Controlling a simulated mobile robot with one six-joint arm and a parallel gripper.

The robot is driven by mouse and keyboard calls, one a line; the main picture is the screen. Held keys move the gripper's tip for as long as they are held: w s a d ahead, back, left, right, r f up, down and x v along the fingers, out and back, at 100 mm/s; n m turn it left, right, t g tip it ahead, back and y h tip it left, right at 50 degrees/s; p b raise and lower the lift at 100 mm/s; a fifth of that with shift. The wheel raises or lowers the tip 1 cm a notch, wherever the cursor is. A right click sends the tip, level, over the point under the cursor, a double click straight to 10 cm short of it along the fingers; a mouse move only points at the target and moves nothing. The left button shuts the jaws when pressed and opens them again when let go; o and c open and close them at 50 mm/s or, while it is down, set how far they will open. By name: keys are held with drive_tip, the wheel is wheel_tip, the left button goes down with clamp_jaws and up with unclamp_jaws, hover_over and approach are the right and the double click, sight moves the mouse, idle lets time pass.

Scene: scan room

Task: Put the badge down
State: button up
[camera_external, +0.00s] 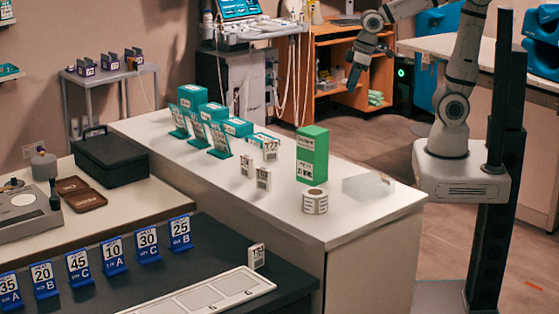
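My gripper (354,76) hangs in the air beyond the far right side of the white counter (385,212), in front of the wooden shelf unit. Its fingers look dark and small; I cannot tell whether they are open or shut, and no badge can be made out in them. Small white badge-like cards with dark print stand on the counter: one at the back (271,150), one at the left (247,166) and one nearer (263,178). A similar card (257,257) stands on the dark table, by the white tray. I cannot tell which one is the badge.
A green box (312,155), a label roll (315,201) and a clear block (368,187) stand on the counter's right part. Teal boxes and sign stands (219,139) fill its back. The white tray (205,297) and several blue number signs (113,254) occupy the dark table.

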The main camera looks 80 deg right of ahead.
drive_tip(key=shift+m, duration=0.7)
drive_tip(key=s+d, duration=0.1)
drive_tip(key=s, duration=0.4)
drive_tip(key=s+d+f, duration=0.1)
drive_tip(key=s, duration=0.2)
drive_tip(key=shift+d, duration=0.3)
drive_tip(key=shift+o, duration=0.5)
drive_tip(key=shift+s+d+f, duration=0.15)
drive_tip(key=shift+s, duration=0.25)
drive_tip(key=n+y, duration=0.1)
drive_tip(key=n, duration=0.4)
hover_over(273, 141)
drive_tip(key=s, duration=0.1)
drive_tip(key=shift+t, duration=0.3)
drive_tip(key=f, duration=0.8)
drive_tip(key=shift+s+d+f+b, duration=0.1)
drive_tip(key=shift+d+f+b, duration=0.25)
drive_tip(key=shift+d+b, duration=0.05)
drive_tip(key=x, duration=0.3)
drive_tip(key=p+x, duration=0.1)
drive_tip(key=x, duration=0.3)
drive_tip(key=shift+s+p, duration=0.25)
drive_tip(key=shift+p, duration=0.05)
